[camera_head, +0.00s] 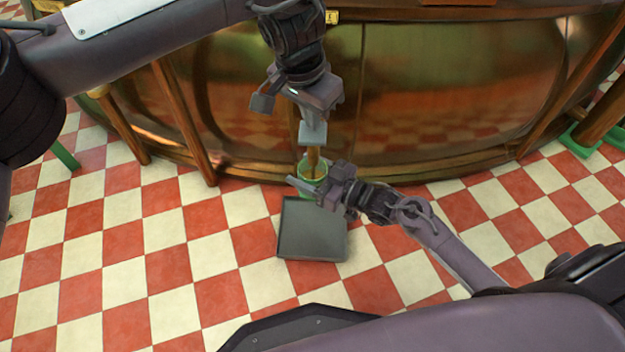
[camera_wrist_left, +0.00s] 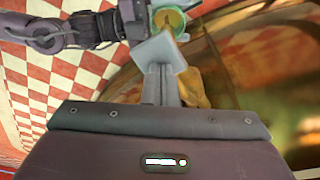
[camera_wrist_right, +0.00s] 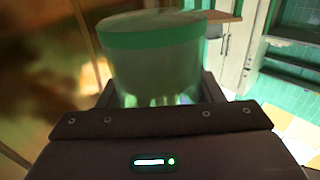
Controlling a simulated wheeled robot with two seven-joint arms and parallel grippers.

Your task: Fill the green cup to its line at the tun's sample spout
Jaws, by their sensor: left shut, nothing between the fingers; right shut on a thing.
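The green cup (camera_head: 306,174) is upright at the foot of the copper tun (camera_head: 440,90). My right gripper (camera_head: 318,186) is shut on it from the right side. In the right wrist view the cup (camera_wrist_right: 155,65) looks translucent, with a green band near its rim. My left gripper (camera_head: 313,134) is shut and empty, just above the cup, and it also shows in the left wrist view (camera_wrist_left: 160,50). A brown-gold spout (camera_wrist_left: 192,88) shows beside the left fingers, and a narrow brown piece or stream reaches the cup mouth. The level inside is unclear.
A grey square tray (camera_head: 312,230) lies on the red and cream checkered floor, just in front of the cup. Wooden legs (camera_head: 185,120) stand along the tun at left. Green feet (camera_head: 580,140) show at right. The floor at left is open.

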